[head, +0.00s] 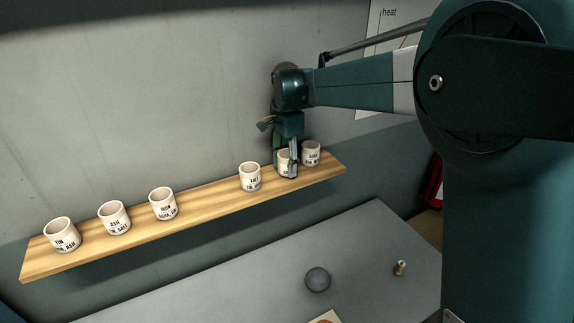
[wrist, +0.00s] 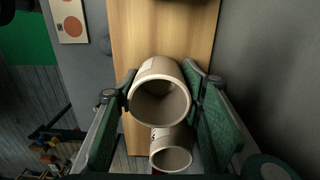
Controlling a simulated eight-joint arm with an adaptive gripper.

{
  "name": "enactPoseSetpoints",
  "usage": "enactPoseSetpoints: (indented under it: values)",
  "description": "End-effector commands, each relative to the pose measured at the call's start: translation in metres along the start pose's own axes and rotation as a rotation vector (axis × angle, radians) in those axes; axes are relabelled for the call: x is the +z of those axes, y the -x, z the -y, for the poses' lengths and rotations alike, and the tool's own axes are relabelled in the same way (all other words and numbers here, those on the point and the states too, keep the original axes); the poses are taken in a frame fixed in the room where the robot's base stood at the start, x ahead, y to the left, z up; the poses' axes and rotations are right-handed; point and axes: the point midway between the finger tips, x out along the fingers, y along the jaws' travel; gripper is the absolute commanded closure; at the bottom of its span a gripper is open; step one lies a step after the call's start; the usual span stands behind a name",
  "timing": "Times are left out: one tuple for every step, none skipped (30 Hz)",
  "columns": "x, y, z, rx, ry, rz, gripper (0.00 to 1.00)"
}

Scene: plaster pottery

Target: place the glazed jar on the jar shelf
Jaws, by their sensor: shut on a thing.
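My gripper (head: 287,165) points down at the right part of the wooden jar shelf (head: 215,204). It is shut on a small cream jar (head: 285,158), upright, with black lettering partly hidden by a finger. In the wrist view, the held jar (wrist: 160,97) sits between the two green finger pads (wrist: 160,84), its open mouth facing the camera. The held jar is at shelf level; I cannot tell whether its base touches the board. Another similar jar (head: 311,153) stands close to its right; it also shows in the wrist view (wrist: 171,150).
Another jar (head: 250,177) stands just left of the held one. Further left are three more lettered jars (head: 163,203), with bare shelf between. A grey wall is behind. Below, a grey table (head: 250,285) bears a dark ball (head: 318,279) and a small brass-coloured piece (head: 400,268).

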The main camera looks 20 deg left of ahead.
Motion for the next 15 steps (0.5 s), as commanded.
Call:
enactPoseSetpoints:
  values:
    - [0.0,-0.0023,0.0002,0.0,0.0,0.0,0.75]
    - [0.0,-0.0033,0.0002,0.0,0.0,0.0,0.75]
    - [0.0,-0.0041,0.0002,0.0,0.0,0.0,0.75]
    - [0.0,-0.0043,0.0001,0.0,0.0,0.0,0.75]
    - [0.0,-0.0043,0.0001,0.0,0.0,0.0,0.75]
    - [0.0,-0.0043,0.0001,0.0,0.0,0.0,0.75]
    - [0.0,-0.0043,0.0001,0.0,0.0,0.0,0.75]
    - [0.0,-0.0043,0.0001,0.0,0.0,0.0,0.75]
    - [0.0,-0.0043,0.0001,0.0,0.0,0.0,0.75]
    - [0.0,-0.0043,0.0001,0.0,0.0,0.0,0.75]
    - [0.0,-0.0045,0.0001,0.0,0.0,0.0,0.75]
    - [0.0,-0.0051,0.0001,0.0,0.0,0.0,0.75]
    - [0.0,-0.0059,0.0001,0.0,0.0,0.0,0.75]
    - [0.0,-0.0067,0.0001,0.0,0.0,0.0,0.75]
    - [0.0,-0.0076,0.0001,0.0,0.0,0.0,0.75]
